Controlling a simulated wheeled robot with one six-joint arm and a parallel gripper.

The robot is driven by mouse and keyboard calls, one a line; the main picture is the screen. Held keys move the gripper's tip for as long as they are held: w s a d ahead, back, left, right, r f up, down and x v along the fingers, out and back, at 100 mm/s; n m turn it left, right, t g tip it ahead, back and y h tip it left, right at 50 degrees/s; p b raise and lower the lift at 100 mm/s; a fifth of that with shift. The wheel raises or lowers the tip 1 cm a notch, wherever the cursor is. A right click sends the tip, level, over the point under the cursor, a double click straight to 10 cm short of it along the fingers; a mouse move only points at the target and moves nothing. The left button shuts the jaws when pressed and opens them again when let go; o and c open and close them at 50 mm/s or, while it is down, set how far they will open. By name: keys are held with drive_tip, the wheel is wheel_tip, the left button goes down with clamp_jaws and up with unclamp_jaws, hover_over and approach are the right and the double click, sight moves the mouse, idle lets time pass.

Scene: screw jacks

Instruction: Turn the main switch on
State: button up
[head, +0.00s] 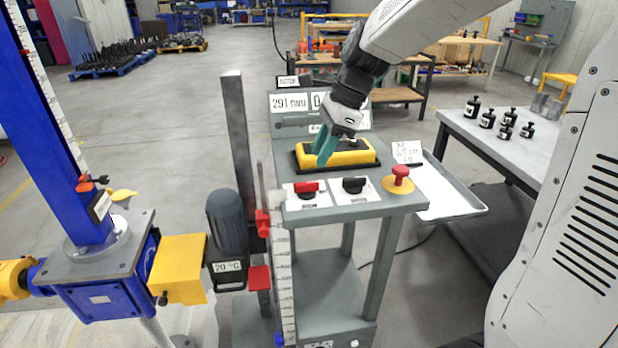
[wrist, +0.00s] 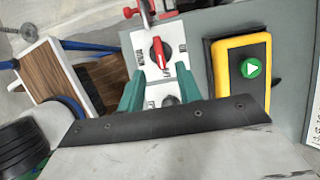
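The switch with the red knob (head: 307,188) sits on a white plate at the left of the grey bench panel; I take it as the main switch. In the wrist view the red knob (wrist: 161,53) lies just beyond the fingertips, its handle running nearly up and down the picture. Its lettering is too small to read. A black-knobbed switch (head: 353,186) is beside it to the right. My gripper (head: 326,146) is in front of the yellow control box in the head view. In the wrist view my gripper (wrist: 157,78) has its teal fingers apart, nothing between them.
The yellow box (head: 340,154) carries a green button (wrist: 250,68). A red mushroom button (head: 401,174) stands at the panel's right. A ruler with red clamps (head: 264,222) and a dark motor (head: 228,222) stand close on the left. A metal tray (head: 450,192) is at right.

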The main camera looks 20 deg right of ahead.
sight(307, 182)
drive_tip(key=x, duration=0.7)
drive_tip(key=shift+f, duration=0.35)
clamp_jaws()
